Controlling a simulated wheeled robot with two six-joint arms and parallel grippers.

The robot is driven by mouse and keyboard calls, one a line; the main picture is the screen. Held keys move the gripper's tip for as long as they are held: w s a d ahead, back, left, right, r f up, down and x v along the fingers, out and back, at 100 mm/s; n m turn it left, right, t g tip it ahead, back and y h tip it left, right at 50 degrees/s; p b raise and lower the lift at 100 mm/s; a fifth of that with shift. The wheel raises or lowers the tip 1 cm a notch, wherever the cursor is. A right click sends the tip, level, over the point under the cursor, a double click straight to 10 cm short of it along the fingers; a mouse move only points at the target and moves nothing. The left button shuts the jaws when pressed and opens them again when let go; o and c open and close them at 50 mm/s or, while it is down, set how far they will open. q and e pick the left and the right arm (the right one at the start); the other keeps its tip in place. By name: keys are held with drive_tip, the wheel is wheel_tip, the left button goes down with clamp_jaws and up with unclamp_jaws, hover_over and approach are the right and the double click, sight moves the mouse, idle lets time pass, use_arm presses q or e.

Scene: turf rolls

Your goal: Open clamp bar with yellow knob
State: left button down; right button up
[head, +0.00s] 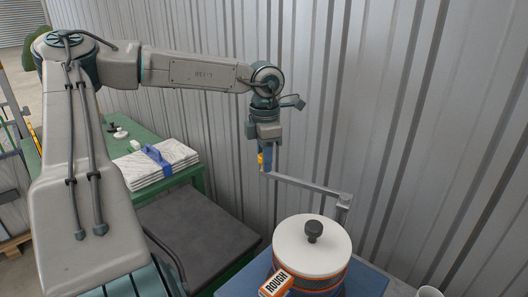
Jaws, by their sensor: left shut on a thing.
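The clamp bar (305,185) is a thin grey bar. It runs from a short grey post (343,207) near the wall toward the left, to the yellow knob (261,161) at its free end. My left gripper (264,158) points down and is shut on the yellow knob, with its fingers hiding part of it. The bar lies behind and to the left of a round white-topped drum (290,240) with a black knob, apart from it in the picture. My right gripper is not in view.
The drum stands on a blue surface (368,280), with an orange and white box marked ROUGH (276,284) in front. A corrugated wall (420,130) stands close behind. At left, a green table (188,177) bears strapped white cloths (180,154).

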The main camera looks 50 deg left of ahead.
use_arm(q)
drive_tip(key=c, duration=1.1)
unclamp_jaws()
drive_tip(key=shift+o, duration=0.2)
wheel_tip(320, 180, up, 11)
drive_tip(key=b, duration=0.1)
drive_tip(key=shift+f, duration=0.15)
